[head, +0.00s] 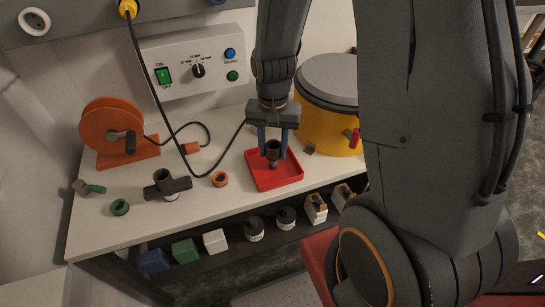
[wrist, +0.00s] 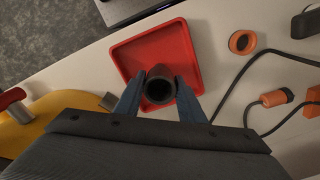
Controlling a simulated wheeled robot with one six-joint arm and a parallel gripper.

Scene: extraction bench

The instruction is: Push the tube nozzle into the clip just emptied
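My gripper (head: 272,146) points down over the red tray (head: 258,180), its blue fingers on either side of a dark hollow cylinder (head: 273,153), which looks like the tube nozzle. In the wrist view the cylinder (wrist: 160,86) shows its round open end between the fingertips (wrist: 158,95), which touch its sides. It is upright; its lower end is over the tray, and I cannot tell whether it touches the tray floor.
The yellow drum (head: 325,128) with a grey lid stands right of the tray. An orange reel (head: 112,130), a dark T-shaped fitting (head: 166,184), an orange ring (head: 220,179) and a green ring (head: 120,207) are to the left. A black cable (head: 208,150) crosses the bench behind. Bottles and boxes stand below.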

